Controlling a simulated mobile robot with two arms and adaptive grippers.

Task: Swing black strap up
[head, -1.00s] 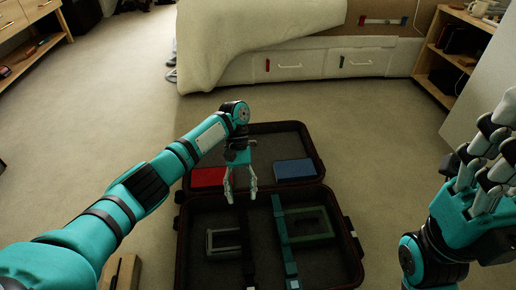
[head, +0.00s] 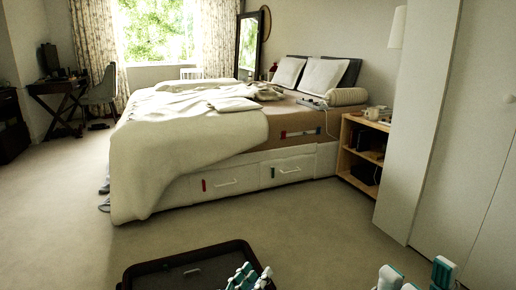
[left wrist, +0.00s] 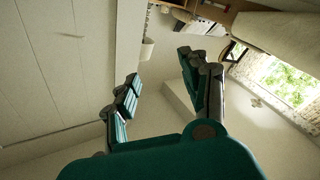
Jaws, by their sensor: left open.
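The dark suitcase (head: 150,270) shows only by its upper part, at the bottom edge of the head view. The black strap is not in view. The tips of my left gripper (head: 249,277) are in front of the suitcase's right corner in the head view. My left gripper (left wrist: 162,85) is open and empty in the left wrist view, its teal and black fingers wide apart.
A bed with a cream blanket (head: 190,135) and white drawers (head: 230,180) stands beyond the suitcase. A wooden shelf (head: 362,155) and a white cupboard (head: 440,130) stand on the right. Carpet (head: 60,220) is clear on the left and between suitcase and bed.

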